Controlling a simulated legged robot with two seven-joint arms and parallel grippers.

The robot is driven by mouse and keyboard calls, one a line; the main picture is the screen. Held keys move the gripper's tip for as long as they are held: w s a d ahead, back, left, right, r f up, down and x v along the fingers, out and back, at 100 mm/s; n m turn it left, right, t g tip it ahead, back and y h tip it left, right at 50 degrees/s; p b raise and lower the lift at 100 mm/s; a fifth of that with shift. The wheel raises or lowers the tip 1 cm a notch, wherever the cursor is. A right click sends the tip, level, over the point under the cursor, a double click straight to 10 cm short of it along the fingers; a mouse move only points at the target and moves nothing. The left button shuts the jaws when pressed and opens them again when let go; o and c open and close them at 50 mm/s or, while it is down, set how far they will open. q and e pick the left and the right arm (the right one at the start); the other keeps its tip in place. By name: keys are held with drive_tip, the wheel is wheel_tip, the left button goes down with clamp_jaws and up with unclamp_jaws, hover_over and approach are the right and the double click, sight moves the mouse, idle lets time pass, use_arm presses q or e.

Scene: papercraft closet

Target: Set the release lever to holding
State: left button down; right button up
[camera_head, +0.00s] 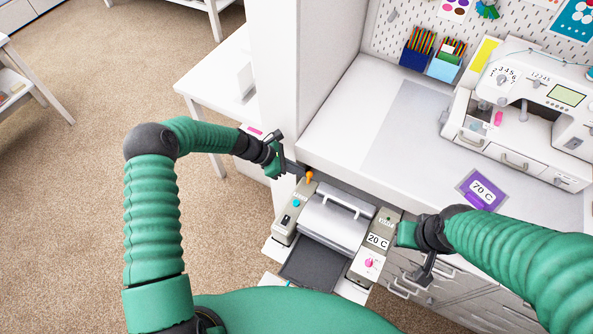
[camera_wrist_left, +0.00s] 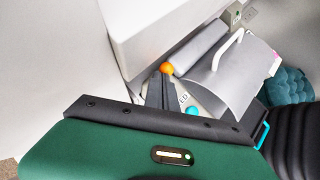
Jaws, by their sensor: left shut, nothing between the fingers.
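The release lever shows as an orange knob (camera_head: 309,176) at the back left corner of a grey machine (camera_head: 335,222) with a silver hooded cover and a handle. The knob also shows in the left wrist view (camera_wrist_left: 167,68). My left gripper (camera_head: 297,169) is shut and empty, its dark fingertips right beside the knob on its left. In the left wrist view the fingertips (camera_wrist_left: 160,85) end just below the knob; I cannot tell whether they touch it. The lever's stem is hidden. My right gripper (camera_head: 418,255) is at the machine's right side; its fingers are unclear.
The machine has a teal button (camera_head: 296,202), a "20 C" label (camera_head: 377,241) and a pink knob (camera_head: 368,263). A white worktop (camera_head: 340,135) and a tall white panel (camera_head: 275,70) stand close behind my left gripper. A sewing machine (camera_head: 530,95) stands at the back right.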

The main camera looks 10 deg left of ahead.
drive_tip(key=shift+r+p, duration=0.65)
